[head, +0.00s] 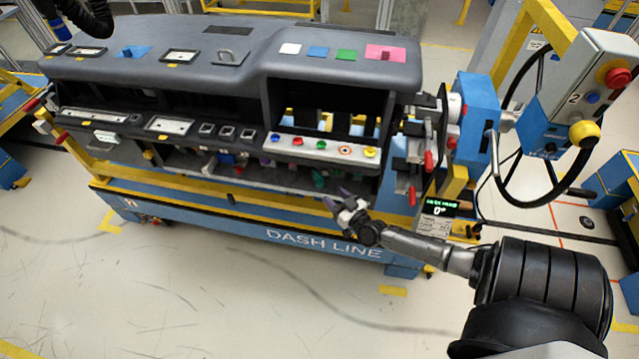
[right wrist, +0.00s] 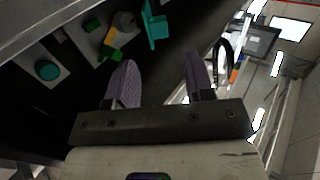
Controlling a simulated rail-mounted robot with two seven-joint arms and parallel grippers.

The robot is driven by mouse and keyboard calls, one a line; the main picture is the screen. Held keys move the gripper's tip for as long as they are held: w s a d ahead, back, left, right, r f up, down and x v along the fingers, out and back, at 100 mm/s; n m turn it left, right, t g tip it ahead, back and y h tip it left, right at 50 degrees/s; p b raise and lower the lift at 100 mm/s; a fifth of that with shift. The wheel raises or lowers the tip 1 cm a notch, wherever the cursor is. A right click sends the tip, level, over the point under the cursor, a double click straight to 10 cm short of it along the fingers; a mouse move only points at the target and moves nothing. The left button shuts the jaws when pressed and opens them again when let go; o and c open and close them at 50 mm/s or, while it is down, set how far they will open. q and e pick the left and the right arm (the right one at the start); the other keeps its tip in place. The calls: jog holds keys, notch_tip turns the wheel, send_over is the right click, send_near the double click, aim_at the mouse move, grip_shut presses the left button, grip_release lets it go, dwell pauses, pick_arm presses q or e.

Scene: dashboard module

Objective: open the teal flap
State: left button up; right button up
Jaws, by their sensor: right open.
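A teal piece that looks like the flap (head: 319,178) shows under the front edge of the dashboard module, right of its middle. In the right wrist view the teal flap (right wrist: 154,27) stands out from a dark surface, beyond the fingertips. My right gripper (head: 340,197) is just below and to the right of it in the head view. In the right wrist view my right gripper (right wrist: 160,65) shows its two purple fingers spread apart with nothing between them. It appears apart from the flap. My left gripper is not in view.
The grey dashboard module (head: 160,73) sits on a blue and yellow DASH LINE stand (head: 240,222). Its underside carries several small parts, including a round teal knob (right wrist: 47,70) and a green and yellow part (right wrist: 112,42). A control pendant (head: 590,90) stands at right. The front floor is clear.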

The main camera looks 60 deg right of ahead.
aim_at(321, 185)
jog(key=b+x, duration=0.1)
jog(key=x, duration=0.5)
jog(key=shift+w+f, duration=0.1)
jog(key=shift+w, duration=0.2)
jog(key=shift+w+d, duration=0.25)
jog(key=shift+w, duration=0.35)
jog(key=shift+c, duration=0.2)
